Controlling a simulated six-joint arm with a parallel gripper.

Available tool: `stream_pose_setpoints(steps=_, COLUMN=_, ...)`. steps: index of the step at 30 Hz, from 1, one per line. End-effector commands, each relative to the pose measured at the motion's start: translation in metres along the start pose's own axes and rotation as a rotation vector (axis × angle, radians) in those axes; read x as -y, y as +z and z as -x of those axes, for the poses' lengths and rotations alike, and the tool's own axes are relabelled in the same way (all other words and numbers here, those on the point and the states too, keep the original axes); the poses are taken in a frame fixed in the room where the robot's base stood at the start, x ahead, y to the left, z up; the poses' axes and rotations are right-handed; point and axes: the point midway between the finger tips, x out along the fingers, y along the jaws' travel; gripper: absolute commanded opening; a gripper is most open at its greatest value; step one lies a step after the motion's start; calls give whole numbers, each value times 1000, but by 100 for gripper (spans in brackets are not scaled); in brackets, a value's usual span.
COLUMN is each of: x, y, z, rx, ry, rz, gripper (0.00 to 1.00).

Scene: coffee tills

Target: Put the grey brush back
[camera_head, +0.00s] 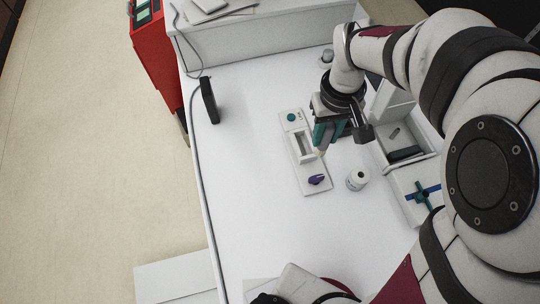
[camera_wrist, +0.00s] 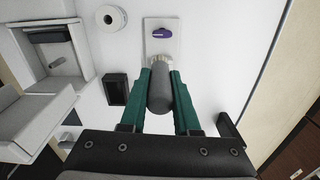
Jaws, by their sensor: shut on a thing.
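My gripper (camera_head: 330,132) is above the white counter, beside the upper right part of a white holder board (camera_head: 315,180). In the wrist view, its green fingers (camera_wrist: 161,88) are shut on the grey brush (camera_wrist: 159,92). The brush's thick grey handle points back toward the wrist camera, and its pale bristles (camera_wrist: 162,61) point away, in front of the near edge of the board (camera_wrist: 174,50). I cannot tell whether the bristles touch anything. In the head view, the fingers hide most of the brush. The board carries a teal round piece (camera_head: 291,117), a raised white frame and a purple item (camera_head: 316,179).
A white paper roll (camera_head: 357,181) stands right of the board. An open white bin (camera_head: 428,163) holds grey and dark pieces. A blue and teal cross-shaped thing (camera_head: 422,194) lies in front of it. A black upright device (camera_head: 209,100) stands left. The counter's left front is clear.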

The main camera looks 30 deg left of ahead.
Motion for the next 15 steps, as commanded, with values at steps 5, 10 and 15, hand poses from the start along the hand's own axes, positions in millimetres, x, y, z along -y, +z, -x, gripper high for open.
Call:
stream_pose_setpoints(steps=5, x=34, y=4, z=-8, rx=1, ry=0, rz=96, gripper=0)
stream_pose_setpoints(steps=10, x=81, y=-13, z=-38, rx=4, ry=0, rz=101, gripper=0)
stream_pose_setpoints(steps=15, x=120, y=-30, z=-64, rx=1, ry=0, rz=96, gripper=0)
